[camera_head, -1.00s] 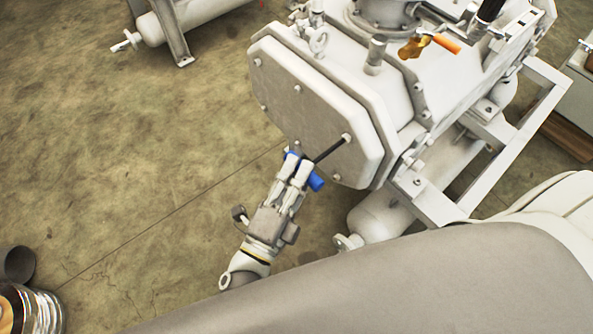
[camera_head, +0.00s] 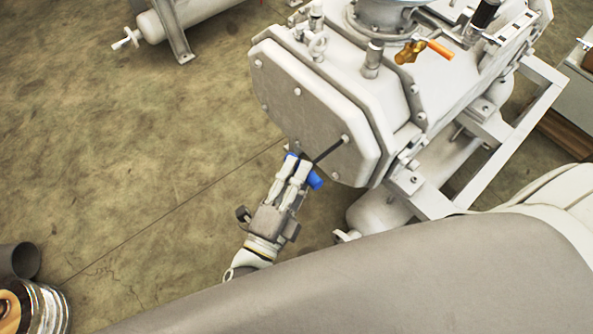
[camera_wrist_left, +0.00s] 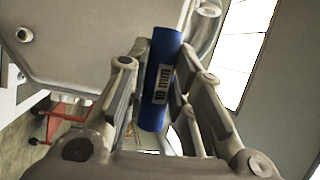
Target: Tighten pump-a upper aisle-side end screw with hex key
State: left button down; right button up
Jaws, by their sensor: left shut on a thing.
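Pump-a (camera_head: 400,90) is the large pale grey machine with an eight-sided end plate (camera_head: 305,115) facing me, with several screws along its edge. My left gripper (camera_head: 301,165) is in front of the plate's lower part, shut on the blue handle of the hex key (camera_head: 316,181). The key's dark shaft (camera_head: 330,149) runs up and right to a screw (camera_head: 344,139) at the plate's right side; its tip appears to meet the screw head. In the left wrist view the blue handle (camera_wrist_left: 160,80), marked "10 mm", sits between the fingers. My right gripper is not in view.
A brass valve with an orange handle (camera_head: 440,49) is on top of the pump. The pump's pale frame (camera_head: 520,130) reaches right. A grey tank (camera_head: 190,12) stands at the back left. A metal container (camera_head: 35,305) is at the lower left. The floor left of the pump is clear.

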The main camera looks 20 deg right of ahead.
pick_arm(q)
jog(key=a, duration=0.1)
jog(key=s+a, duration=0.1)
jog(key=a, duration=0.2)
jog(key=shift+s+a, duration=0.3)
jog(key=shift+s, duration=0.05)
dwell(0.5)
jog(key=shift+p, duration=0.3)
